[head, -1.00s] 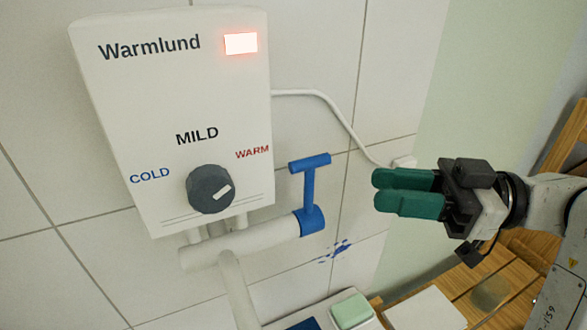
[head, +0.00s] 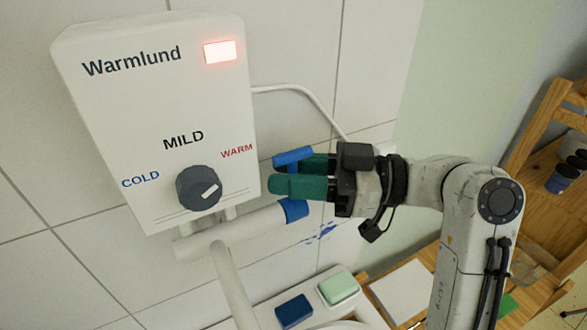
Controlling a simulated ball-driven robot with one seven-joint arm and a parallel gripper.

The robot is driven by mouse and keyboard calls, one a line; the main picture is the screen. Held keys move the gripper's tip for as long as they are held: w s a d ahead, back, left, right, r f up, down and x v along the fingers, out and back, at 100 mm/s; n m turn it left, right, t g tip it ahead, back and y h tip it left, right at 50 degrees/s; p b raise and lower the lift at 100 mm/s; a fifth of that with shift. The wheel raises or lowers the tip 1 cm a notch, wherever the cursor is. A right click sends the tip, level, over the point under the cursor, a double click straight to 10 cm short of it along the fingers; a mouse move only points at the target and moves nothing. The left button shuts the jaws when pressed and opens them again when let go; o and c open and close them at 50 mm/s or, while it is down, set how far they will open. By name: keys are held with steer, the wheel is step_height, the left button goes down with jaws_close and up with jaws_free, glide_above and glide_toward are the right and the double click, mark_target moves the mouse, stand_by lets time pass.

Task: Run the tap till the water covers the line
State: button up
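The blue tap handle (head: 293,156) stands up from the right end of the white pipe under the Warmlund water heater (head: 160,110). My gripper (head: 285,176), with green fingers, is at the handle. One finger is in front of the handle's stem and one is behind it; the stem is hidden by the front finger. The fingers look apart, and I cannot tell if they touch the stem. The white spout (head: 233,285) runs down out of the picture.
Below are a green soap-like block (head: 339,287) and a dark blue block (head: 294,311) on a white ledge. A wooden shelf with jars (head: 560,180) stands at right.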

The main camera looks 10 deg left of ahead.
jaws_close()
stand_by(0.4)
